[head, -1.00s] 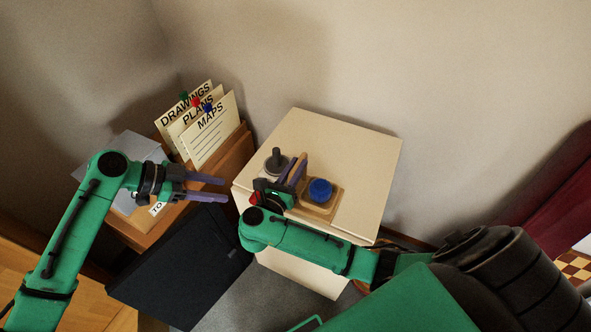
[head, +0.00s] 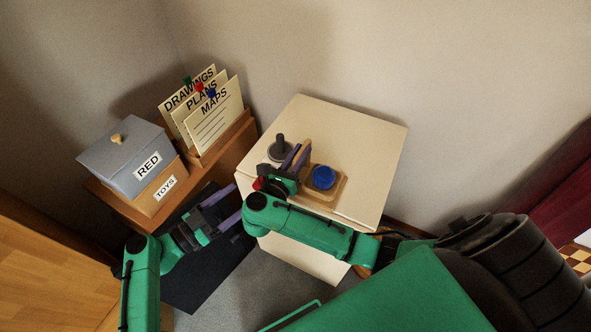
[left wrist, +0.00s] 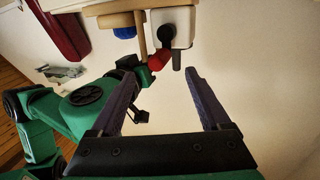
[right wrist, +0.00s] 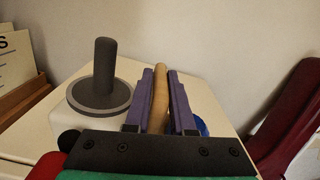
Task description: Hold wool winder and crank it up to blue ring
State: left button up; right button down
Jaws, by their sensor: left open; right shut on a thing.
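The wool winder shows in the left wrist view as a white body (left wrist: 184,27) with a black crank hub (left wrist: 166,33) and a red crank knob (left wrist: 158,60). Its grey disc and upright spindle (head: 279,150) stand on the cream cabinet. My right gripper (right wrist: 160,75) is shut on the wooden handle (right wrist: 161,102) beside the disc. My left gripper (head: 236,204) is open and empty, left of the cabinet's front. In the left wrist view the red knob lies just beyond its open fingers, apart from them. A blue round thing (head: 323,177) sits on a wooden board; I see no clear blue ring on the spindle.
The cream cabinet (head: 365,140) has free top at the back and right. To the left, a wooden unit carries a grey-lidded box (head: 125,165) marked RED and TOYS and a card file (head: 215,115). A dark panel (head: 195,280) lies below my left gripper.

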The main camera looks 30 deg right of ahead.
aim_at(259, 182)
pick_arm(q)
jog(key=x, duration=0.8)
jog(key=shift+d+f, duration=0.1)
jog(key=shift+d, duration=0.1)
jog(key=c, duration=1.1)
jog(key=shift+o, duration=0.2)
jog(key=shift+w+a, duration=0.1)
jog(key=shift+w, duration=0.05)
